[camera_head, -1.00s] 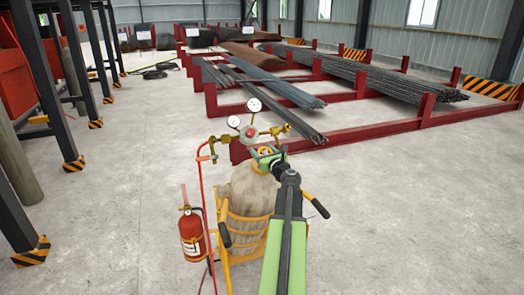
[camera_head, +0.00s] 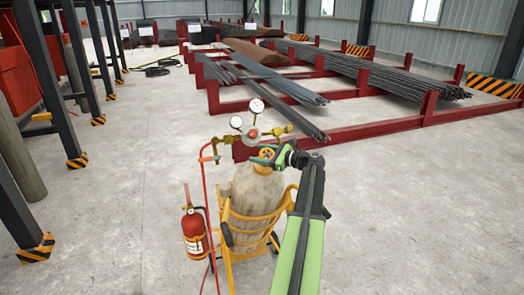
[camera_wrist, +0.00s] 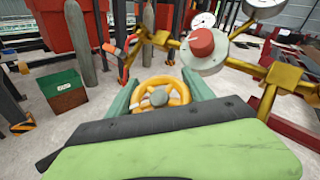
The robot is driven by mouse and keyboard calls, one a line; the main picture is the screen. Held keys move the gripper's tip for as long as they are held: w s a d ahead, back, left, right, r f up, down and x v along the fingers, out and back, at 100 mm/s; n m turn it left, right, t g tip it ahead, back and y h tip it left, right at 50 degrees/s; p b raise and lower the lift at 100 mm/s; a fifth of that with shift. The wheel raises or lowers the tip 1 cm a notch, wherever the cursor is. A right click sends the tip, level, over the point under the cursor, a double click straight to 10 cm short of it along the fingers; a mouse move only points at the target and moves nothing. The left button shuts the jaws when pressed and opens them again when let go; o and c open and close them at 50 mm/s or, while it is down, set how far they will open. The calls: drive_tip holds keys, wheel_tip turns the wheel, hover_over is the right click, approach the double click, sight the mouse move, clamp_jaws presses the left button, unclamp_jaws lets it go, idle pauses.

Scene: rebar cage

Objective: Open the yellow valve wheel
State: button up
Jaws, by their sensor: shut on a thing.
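The yellow valve wheel (camera_wrist: 160,95) sits in the middle of the wrist view, a spoked ring with a grey hub. In the head view it shows small (camera_head: 267,153) on top of the beige gas cylinder (camera_head: 258,188). My gripper (camera_head: 262,158) reaches the wheel from the right. In the wrist view its two green fingers stand on the left and right of the wheel, shut on its rim. My wrist body hides the wheel's near side and the fingers' lower parts.
A brass regulator with a red knob (camera_wrist: 202,43) and two gauges stands close behind the wheel. The cylinder rests in a yellow cart (camera_head: 250,232). A red fire extinguisher (camera_head: 194,232) stands to its left. Red racks (camera_head: 372,132) with rebar lie behind. Floor at right is clear.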

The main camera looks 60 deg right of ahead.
drive_tip(key=n+g+y, duration=0.1)
drive_tip(key=n+y+p, duration=0.1)
drive_tip(key=n+y, duration=0.1)
drive_tip(key=n+g+y+p, duration=0.1)
drive_tip(key=shift+s+a+f+n+g, duration=0.1)
drive_tip(key=shift+s+a+n+g, duration=0.05)
drive_tip(key=shift+a+n+g, duration=0.2)
drive_tip(key=shift+s+a+f+n+g+y+p, duration=0.2)
drive_tip(key=shift+n+g+y+p, duration=0.25)
drive_tip(key=shift+n+y, duration=0.2)
drive_tip(key=shift+s+a+f+n+g+y+p, duration=0.1)
drive_tip(key=shift+a+n+g+y+p, duration=0.2)
drive_tip(key=shift+n+g+y, duration=0.35)
drive_tip(key=o, duration=1.4)
drive_tip(key=shift+c, duration=0.2)
drive_tip(key=shift+d+r, duration=0.1)
drive_tip(key=shift+d, duration=0.05)
drive_tip(key=p+v, duration=0.5)
drive_tip(key=v, duration=1.2)
drive_tip(key=shift+s+p, duration=0.25)
drive_tip(key=shift+p, duration=0.1)
